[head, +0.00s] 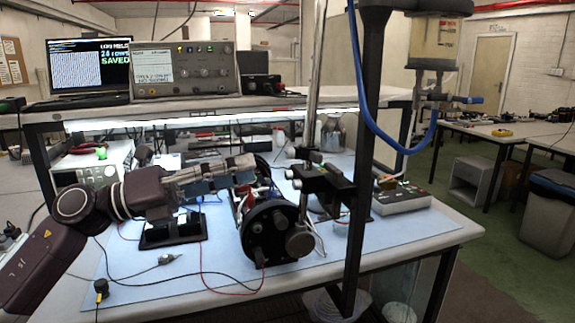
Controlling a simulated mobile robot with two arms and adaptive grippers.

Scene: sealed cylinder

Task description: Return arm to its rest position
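My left arm (145,192) comes in from the left and reaches over the blue-covered workbench. My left gripper (240,171) is at its end, pointing right. It is above and just left of an apparatus with a round black end plate (268,235). The gripper's fingers are seen side-on against clutter, so I cannot tell whether they are open or shut, or whether they touch anything. No held object is clearly visible. My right gripper is not in view.
A black stand (172,229) is below the gripper. A vertical metal rod and a thick dark post (368,120) with a blue hose rise right of the apparatus. A control box (400,197) is on the right. Thin cables lie on the bench front. An instrument shelf (230,103) spans the back.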

